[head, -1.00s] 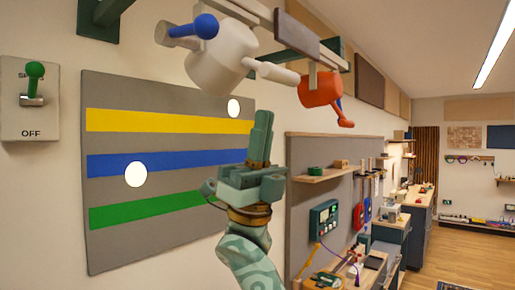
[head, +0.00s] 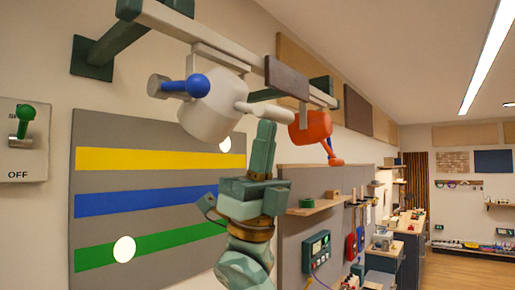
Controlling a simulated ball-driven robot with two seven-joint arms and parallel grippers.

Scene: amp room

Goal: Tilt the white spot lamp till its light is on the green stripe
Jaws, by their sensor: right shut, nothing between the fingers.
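The white spot lamp (head: 208,115) hangs under a rail in the upper middle, with a blue knob on its left and a white handle (head: 258,109) sticking out to the right. A round light spot (head: 124,249) lies on the green stripe (head: 150,245), the lowest on the grey board. My right gripper (head: 265,130) points up, shut and empty, with its tips just below the white handle. I cannot tell whether they touch it. My left gripper is not in view.
A second light spot (head: 225,145) is at the upper edge of the yellow stripe (head: 150,160). The blue stripe (head: 140,201) lies between yellow and green. An orange lamp (head: 311,131) hangs close right of the handle. A switch panel (head: 22,140) is at the left.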

